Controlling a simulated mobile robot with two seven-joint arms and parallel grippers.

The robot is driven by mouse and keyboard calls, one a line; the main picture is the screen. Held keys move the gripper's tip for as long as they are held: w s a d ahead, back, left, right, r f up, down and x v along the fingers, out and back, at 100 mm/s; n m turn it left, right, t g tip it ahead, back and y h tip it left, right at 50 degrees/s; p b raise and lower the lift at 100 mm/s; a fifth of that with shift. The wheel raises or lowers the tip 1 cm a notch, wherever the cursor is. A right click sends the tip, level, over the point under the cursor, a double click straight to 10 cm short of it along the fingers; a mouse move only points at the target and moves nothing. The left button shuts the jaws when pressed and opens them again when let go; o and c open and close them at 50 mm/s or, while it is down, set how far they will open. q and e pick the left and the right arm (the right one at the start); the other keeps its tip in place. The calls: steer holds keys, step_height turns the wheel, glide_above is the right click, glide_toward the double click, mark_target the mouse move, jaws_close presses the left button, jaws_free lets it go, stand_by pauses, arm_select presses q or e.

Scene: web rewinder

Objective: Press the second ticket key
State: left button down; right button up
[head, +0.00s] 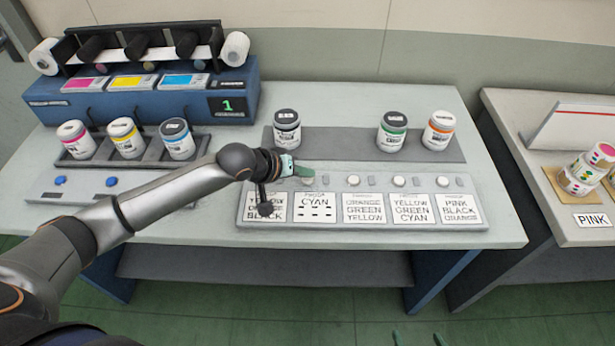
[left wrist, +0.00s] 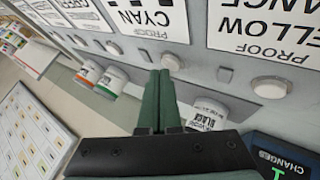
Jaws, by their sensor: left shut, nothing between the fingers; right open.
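The ticket panel (head: 362,223) lies on the table with a row of round pale keys above printed cards. The second card (head: 315,207) reads CYAN. My left gripper (head: 310,172) is shut and empty, with its fingertips at the second key (head: 311,181). In the left wrist view the shut green fingers (left wrist: 160,76) end right at that white key (left wrist: 172,62); I cannot tell whether they touch it. The first key (left wrist: 270,87) and third key (left wrist: 113,47) stand to either side. My right gripper (head: 417,339) shows only as two separated fingertips at the bottom edge.
Behind the panel a grey strip (head: 345,144) holds black (head: 287,130), green (head: 392,133) and orange (head: 438,131) labelled jars. A blue machine (head: 150,100) with a display reading 1 stands at the back left. Another table (head: 545,210) stands at the right beyond a gap.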

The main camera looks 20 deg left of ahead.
arm_select(q)
steer(key=shift+f, duration=0.45)
stand_by(0.6)
steer(key=shift+r+p, duration=0.85)
steer(key=shift+p, duration=0.3)
steer(key=shift+r, duration=0.1)
step_height(320, 180, up, 3)
steer(key=p, duration=0.3)
steer(key=shift+r+p, duration=0.9)
